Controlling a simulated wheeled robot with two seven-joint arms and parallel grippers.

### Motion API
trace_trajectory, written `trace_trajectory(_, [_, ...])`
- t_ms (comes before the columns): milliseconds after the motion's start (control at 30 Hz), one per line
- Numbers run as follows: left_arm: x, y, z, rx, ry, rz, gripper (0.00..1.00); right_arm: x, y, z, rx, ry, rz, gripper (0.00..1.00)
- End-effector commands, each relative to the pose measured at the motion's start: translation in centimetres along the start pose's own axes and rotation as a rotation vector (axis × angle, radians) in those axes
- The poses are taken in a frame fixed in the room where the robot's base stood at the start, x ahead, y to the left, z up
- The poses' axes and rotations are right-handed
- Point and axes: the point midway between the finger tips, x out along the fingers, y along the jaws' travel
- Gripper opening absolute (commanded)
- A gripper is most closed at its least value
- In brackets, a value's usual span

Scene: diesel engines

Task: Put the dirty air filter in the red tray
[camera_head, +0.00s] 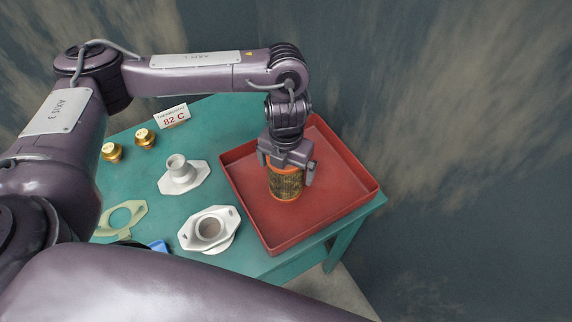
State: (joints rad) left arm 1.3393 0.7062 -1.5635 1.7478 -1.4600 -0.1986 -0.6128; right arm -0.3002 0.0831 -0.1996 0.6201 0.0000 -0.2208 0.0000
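The dirty air filter (286,184) is a short cylinder with a brown, mesh-like side and orange rims. It is upright inside the red tray (345,197), near the tray's left-middle part. My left gripper (287,172) is above it, pointing down, with one finger on each side of the filter's top. I cannot tell whether the fingers press on the filter or stand slightly apart from it. The filter's base appears at the tray floor, but contact is not certain. The gripper hides part of its top. My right gripper is not in view.
The tray sits at the right end of a green table (225,125). Left of it are a white flanged part (179,178), another white flanged part (207,233), two brass fittings (145,138), a pale gasket (140,211) and a label card (173,117). The tray's right side is empty.

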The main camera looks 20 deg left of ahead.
Motion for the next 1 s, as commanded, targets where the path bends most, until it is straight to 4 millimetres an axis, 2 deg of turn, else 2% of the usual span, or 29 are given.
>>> trace_trajectory(200, [-0.1, 0.0, 0.0, 0.0, 0.0, 0.0, 1.0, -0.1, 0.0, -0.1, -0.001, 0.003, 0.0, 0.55])
trace_trajectory(367, [-1.2, 0.0, 0.1, 0.002, -0.005, 0.0, 1.0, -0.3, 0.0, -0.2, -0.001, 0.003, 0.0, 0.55])
trace_trajectory(800, [-9.2, 0.0, 0.2, 0.002, -0.007, 0.001, 1.0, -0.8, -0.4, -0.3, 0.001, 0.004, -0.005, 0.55])
trace_trajectory(1000, [-11.5, 0.0, 0.1, 0.001, -0.004, 0.001, 1.0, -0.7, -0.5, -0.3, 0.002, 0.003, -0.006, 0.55])
